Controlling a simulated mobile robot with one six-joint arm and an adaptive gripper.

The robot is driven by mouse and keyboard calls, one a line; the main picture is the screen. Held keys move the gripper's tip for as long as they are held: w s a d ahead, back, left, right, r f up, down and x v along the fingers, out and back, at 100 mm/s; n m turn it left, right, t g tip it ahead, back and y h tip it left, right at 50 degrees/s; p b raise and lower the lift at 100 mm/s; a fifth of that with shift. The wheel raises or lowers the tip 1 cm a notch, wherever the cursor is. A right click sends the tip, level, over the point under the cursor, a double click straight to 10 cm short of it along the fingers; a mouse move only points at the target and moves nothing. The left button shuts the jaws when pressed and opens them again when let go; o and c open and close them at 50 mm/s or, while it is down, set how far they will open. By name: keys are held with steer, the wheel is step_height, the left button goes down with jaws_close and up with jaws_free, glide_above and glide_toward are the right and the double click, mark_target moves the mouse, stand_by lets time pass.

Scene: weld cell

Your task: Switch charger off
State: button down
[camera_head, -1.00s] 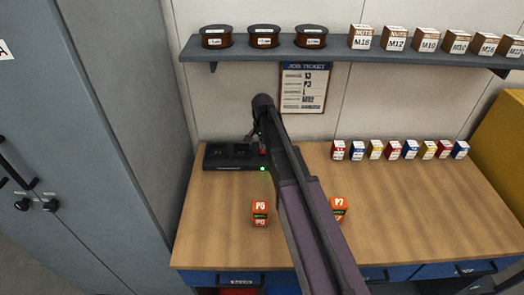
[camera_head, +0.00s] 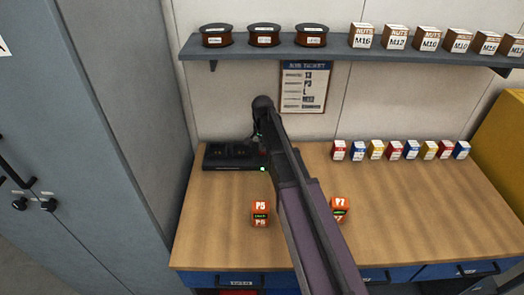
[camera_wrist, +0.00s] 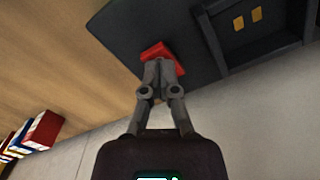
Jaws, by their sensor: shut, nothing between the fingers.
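The charger (camera_head: 222,160) is a flat black unit at the back left of the workbench, with a green light lit at its front right corner. The wrist view shows its dark top (camera_wrist: 185,22) and a bay with gold contacts. A red switch (camera_wrist: 160,50) sits on the charger's top. My gripper (camera_wrist: 158,66) is shut and empty, its fingertips at the red switch; they look to be touching or very close to it. In the head view my arm hides most of the switch and the fingers.
Two orange batteries, P5 (camera_head: 260,214) and P7 (camera_head: 340,209), stand on the bench (camera_head: 220,225). Small coloured boxes (camera_head: 395,150) line the back right. A shelf (camera_head: 345,50) with spools and nut boxes hangs above. A grey cabinet (camera_head: 130,120) stands left.

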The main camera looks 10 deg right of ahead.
steer(key=shift+f+b, duration=0.4)
steer(key=shift+f, duration=0.05)
stand_by(0.3)
steer(key=shift+r, duration=0.2)
steer(key=shift+r+p, duration=3.35)
steer(key=shift+p, duration=0.25)
steer(key=s+n, duration=0.8)
steer(key=s, duration=1.5)
steer(key=shift+s, duration=0.15)
steer(key=shift+s, duration=0.1)
